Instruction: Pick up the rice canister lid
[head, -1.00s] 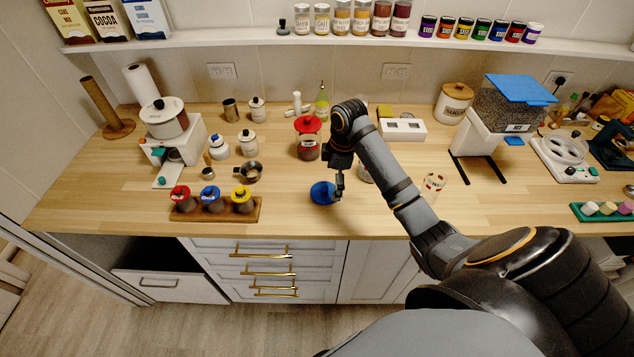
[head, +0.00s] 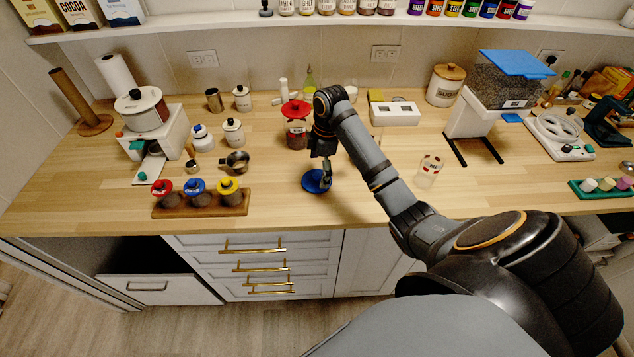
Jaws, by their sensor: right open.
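A round blue lid (head: 313,183) lies on the wooden counter near its front edge; I take it for the rice canister lid. My right gripper (head: 325,186) points down at the right side of the lid. Its jaws are open and overlap the lid's edge in the head view; I cannot tell whether they touch it. The gripper hides part of the lid. A canister with a red lid (head: 296,112) stands behind it to the left. My left gripper is not in view.
A wooden rack (head: 203,207) with red, blue and yellow-topped jars stands left of the lid. A clear glass (head: 429,171) stands to the right, beyond my forearm. A blue-topped dispenser (head: 508,85) is at the back right. The counter around the lid is clear.

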